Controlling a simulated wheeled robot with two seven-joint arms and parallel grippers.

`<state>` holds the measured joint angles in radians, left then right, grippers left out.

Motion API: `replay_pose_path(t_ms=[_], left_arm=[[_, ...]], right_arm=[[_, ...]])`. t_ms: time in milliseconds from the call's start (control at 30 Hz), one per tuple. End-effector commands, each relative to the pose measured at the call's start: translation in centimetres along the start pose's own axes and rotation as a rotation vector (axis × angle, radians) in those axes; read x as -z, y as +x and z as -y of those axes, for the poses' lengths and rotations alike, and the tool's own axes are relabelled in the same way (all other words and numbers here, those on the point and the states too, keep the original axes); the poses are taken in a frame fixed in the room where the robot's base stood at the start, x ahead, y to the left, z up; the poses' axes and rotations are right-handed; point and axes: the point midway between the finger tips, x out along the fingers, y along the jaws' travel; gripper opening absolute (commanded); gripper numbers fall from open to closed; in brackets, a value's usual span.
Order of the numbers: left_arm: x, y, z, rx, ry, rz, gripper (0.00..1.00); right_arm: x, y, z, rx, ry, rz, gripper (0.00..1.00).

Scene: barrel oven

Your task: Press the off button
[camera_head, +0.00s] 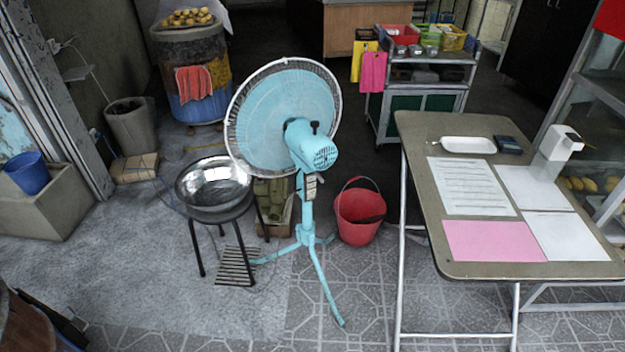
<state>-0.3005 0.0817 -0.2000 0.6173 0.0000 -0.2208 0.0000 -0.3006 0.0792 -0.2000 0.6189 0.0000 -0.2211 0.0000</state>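A light-blue pedestal fan (284,120) stands on the floor in the middle of the head view, its motor housing facing me and its round grille facing away. A small pale control box (311,187) sits on its pole below the motor. Single buttons on the box are too small to tell apart, so I cannot pick out the off button. Neither of my grippers shows in this view.
A folding table (420,135) with papers stands at the right. A metal bowl on a black stool (214,187) is left of the fan, and a red bucket (360,213) is right of it. The tiled floor in front is clear.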

Motion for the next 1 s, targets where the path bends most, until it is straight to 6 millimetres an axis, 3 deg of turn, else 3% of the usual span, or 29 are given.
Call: replay_pose_path(t_ms=[33, 133, 1000], left_arm=[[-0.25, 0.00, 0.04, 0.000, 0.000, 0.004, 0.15], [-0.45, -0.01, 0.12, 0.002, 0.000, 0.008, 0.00], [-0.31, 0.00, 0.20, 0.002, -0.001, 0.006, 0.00]], right_arm=[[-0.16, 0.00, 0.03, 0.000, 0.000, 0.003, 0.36], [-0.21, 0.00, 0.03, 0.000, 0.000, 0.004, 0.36], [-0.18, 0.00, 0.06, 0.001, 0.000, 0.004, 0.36]])
